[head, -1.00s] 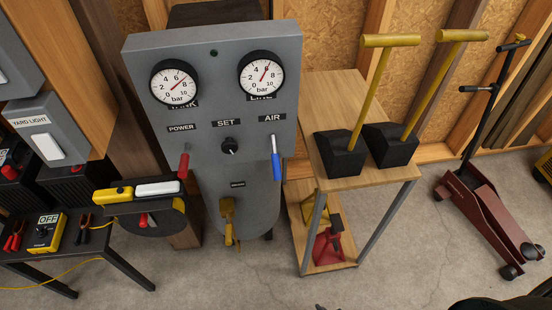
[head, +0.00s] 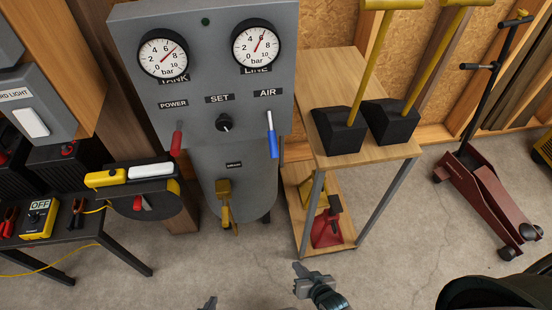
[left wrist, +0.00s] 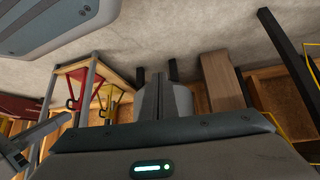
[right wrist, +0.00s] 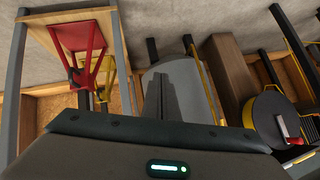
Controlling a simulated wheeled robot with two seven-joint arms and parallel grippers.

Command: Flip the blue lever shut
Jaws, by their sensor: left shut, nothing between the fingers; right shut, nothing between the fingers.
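The blue lever (head: 272,143) hangs almost straight down below the AIR label, at the right of the grey panel (head: 205,105). Its thin metal stem is above its blue handle. My left gripper (head: 210,303) just shows at the bottom edge of the head view, shut and empty. My right gripper (head: 301,271) is shut and empty, low in the head view, well below the lever and apart from it. The shut fingers also show in the left wrist view (left wrist: 158,98) and the right wrist view (right wrist: 160,98). Neither wrist view shows the lever.
A red lever (head: 176,138) hangs under POWER, with the SET knob (head: 223,122) between. A wooden stand (head: 345,155) with black blocks is right of the panel. A yellow valve handle (head: 224,200) sits below. A red floor jack (head: 488,205) stands right.

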